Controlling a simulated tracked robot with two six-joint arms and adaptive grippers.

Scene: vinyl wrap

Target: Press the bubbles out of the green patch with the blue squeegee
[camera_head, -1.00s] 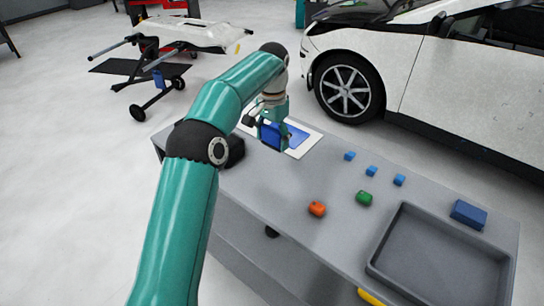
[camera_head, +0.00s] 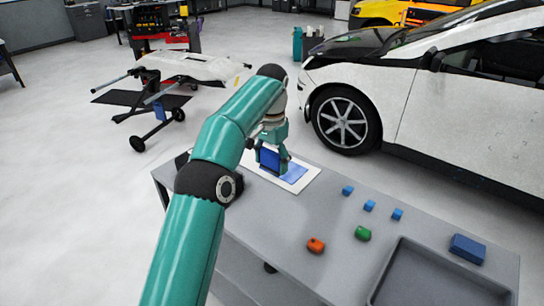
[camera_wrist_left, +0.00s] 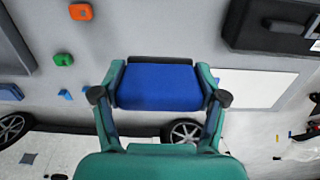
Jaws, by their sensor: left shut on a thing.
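My left gripper (camera_head: 271,166) is shut on the blue squeegee (camera_head: 268,159) over the white panel (camera_head: 311,176) at the table's far left end. In the left wrist view, the squeegee (camera_wrist_left: 158,87) sits between both fingers of the gripper (camera_wrist_left: 158,97). The patch on the panel (camera_head: 294,173) looks blue, not green; the squeegee and gripper cover part of it. I cannot tell whether the squeegee touches it, and no bubbles can be made out. The wrist view shows the panel (camera_wrist_left: 262,88) to the right of the squeegee. My right gripper is not in view.
On the grey table are an orange block (camera_head: 316,246), a green block (camera_head: 363,233), small blue blocks (camera_head: 370,206), a larger blue block (camera_head: 468,248) and a grey tray (camera_head: 401,258). A dark box (camera_wrist_left: 270,25) lies near the panel. A white car (camera_head: 450,100) stands behind.

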